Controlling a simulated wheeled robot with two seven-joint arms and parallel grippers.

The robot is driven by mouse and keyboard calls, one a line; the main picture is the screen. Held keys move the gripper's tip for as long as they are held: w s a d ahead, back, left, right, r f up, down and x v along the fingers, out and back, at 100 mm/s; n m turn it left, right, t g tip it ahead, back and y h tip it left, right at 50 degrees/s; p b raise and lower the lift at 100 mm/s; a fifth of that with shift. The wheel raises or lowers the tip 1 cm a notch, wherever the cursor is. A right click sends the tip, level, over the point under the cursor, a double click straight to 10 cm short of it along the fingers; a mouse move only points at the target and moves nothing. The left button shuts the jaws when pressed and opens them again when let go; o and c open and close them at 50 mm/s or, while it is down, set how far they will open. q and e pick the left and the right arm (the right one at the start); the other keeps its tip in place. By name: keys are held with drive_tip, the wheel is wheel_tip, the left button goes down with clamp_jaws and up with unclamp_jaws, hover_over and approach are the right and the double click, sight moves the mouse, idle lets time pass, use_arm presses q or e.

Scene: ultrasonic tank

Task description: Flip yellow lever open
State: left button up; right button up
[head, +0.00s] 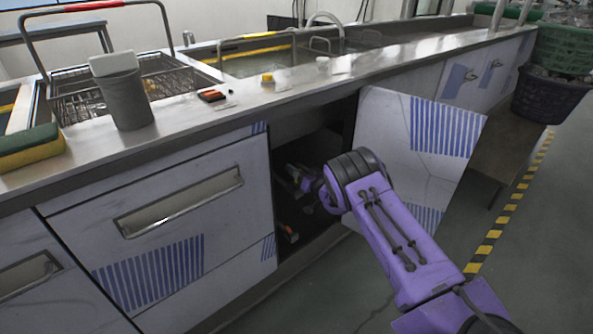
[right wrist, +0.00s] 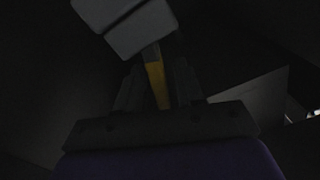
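The yellow lever (right wrist: 155,80) shows in the dark right wrist view, upright in the picture, below a pale grey block-like part (right wrist: 125,25). My right gripper (right wrist: 158,80) has one finger on each side of the lever. It is too dark to tell whether the fingers touch it. In the head view my right gripper (head: 300,178) reaches into the dark open cabinet under the counter, and the lever cannot be made out there. My left gripper is out of view.
The cabinet door (head: 410,140) stands open to the right of my right arm. A drawer front (head: 165,215) borders the opening on the left. The steel counter (head: 185,125) runs above, with a grey cup (head: 124,95) and a wire basket (head: 80,92).

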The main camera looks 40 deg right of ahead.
drive_tip(key=shift+s+r, duration=0.1)
drive_tip(key=shift+s, duration=0.3)
drive_tip(key=s+p, duration=0.2)
drive_tip(key=s, duration=0.7)
drive_tip(key=shift+s+d+p, duration=0.35)
drive_tip(key=shift+s+d, duration=0.05)
